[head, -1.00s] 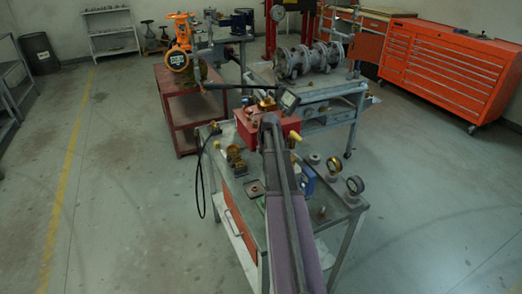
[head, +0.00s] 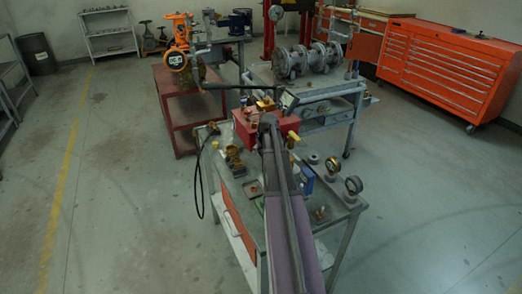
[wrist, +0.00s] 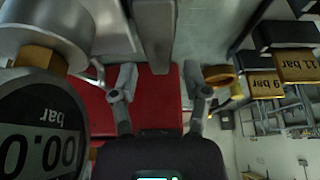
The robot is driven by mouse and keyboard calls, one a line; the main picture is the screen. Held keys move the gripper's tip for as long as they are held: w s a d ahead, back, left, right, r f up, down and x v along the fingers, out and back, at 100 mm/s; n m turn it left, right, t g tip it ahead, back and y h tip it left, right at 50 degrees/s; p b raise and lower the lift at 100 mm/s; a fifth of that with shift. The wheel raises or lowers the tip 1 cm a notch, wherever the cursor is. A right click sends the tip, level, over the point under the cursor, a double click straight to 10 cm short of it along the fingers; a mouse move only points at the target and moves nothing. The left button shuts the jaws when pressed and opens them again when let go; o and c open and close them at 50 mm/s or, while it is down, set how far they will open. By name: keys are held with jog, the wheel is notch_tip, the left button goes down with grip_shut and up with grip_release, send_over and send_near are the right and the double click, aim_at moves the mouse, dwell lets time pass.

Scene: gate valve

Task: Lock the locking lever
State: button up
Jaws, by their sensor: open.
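In the wrist view my gripper (wrist: 160,88) is open, with its two fingers apart and nothing held between them. A grey metal bar (wrist: 156,35) lies beyond the fingertips, between them in the picture. I cannot tell for sure whether this is the locking lever. A red surface (wrist: 157,95) shows behind the fingers. In the head view my arm reaches over the workbench to the red block (head: 247,128), and hides my gripper. A long dark bar (head: 238,86) runs across just beyond the block.
A digital gauge (wrist: 42,135) is close on the left in the wrist view. Brass-tagged weights (wrist: 295,68) are on the right. The floor on the left is clear.

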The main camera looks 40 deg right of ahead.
jog(key=shift+a, duration=0.1)
jog(key=shift+a+n+y, duration=0.25)
jog(key=shift+n+y, duration=0.05)
jog(key=shift+n, duration=0.4)
jog(key=p+v, duration=1.3)
jog(key=v, duration=0.1)
jog(key=s+a+f+g+b, duration=0.1)
jog(key=a, duration=1.2)
jog(key=s+a+f+g+y+b, duration=0.1)
jog(key=s+a+f, duration=0.1)
jog(key=a, duration=1.1)
jog(key=shift+a+f+n, duration=0.2)
jog(key=shift+a+n, duration=0.2)
jog(key=shift+s, duration=0.15)
jog(key=s+a+g, duration=0.1)
jog(key=s+a, duration=0.4)
jog(key=a, duration=0.3)
jog(key=s+a+g, duration=0.1)
jog(key=s+a, duration=0.4)
jog(key=a, duration=0.3)
jog(key=shift+h, duration=0.3)
jog(key=shift+w+f, duration=0.1)
jog(key=shift+f, duration=0.05)
